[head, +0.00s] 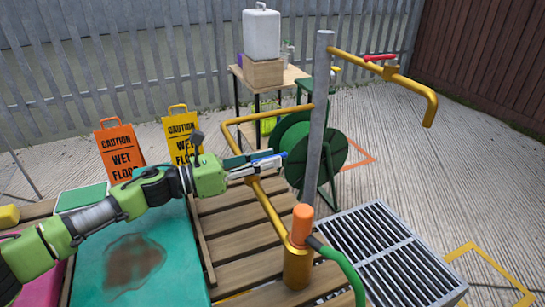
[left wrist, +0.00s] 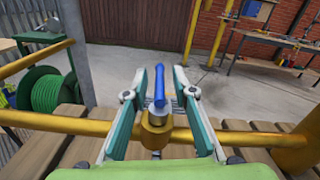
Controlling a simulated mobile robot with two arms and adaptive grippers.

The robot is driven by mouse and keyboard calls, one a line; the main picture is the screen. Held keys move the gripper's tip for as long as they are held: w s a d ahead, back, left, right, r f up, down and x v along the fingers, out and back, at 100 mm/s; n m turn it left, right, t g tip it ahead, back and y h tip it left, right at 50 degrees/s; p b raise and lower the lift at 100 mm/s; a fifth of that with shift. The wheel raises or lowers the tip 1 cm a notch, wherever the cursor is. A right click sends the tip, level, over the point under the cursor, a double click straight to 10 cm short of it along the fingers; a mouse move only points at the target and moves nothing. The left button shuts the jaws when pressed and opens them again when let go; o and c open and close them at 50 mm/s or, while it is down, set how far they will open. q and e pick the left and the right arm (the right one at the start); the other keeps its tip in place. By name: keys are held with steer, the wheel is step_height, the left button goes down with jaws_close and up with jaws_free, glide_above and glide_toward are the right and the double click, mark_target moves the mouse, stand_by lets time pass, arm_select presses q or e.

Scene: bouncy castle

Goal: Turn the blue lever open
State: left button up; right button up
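The blue lever (left wrist: 159,90) sits on a brass valve (left wrist: 156,128) on a horizontal yellow pipe (left wrist: 70,124). In the left wrist view it lies between the fingers of my left gripper (left wrist: 161,84), with gaps on both sides. The lever points away from the gripper. The fingers are open and straddle the valve; I see no clear contact. In the head view my left gripper (head: 262,163) reaches in from the left to the yellow pipe (head: 268,205), and only a little blue of the lever (head: 284,154) shows at its tips. My right gripper is not in view.
A grey post (head: 317,120) stands just beyond the gripper. A red lever (head: 380,57) sits on the upper yellow pipe (head: 405,82). A green hose reel (head: 300,150), a metal grate (head: 385,250) and two wet-floor signs (head: 118,150) (head: 180,135) stand around the wooden pallet (head: 235,235).

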arm_select(q)
steer(key=shift+x, duration=0.95)
steer(key=shift+c, duration=0.4)
jaws_close()
steer(key=shift+a, duration=0.1)
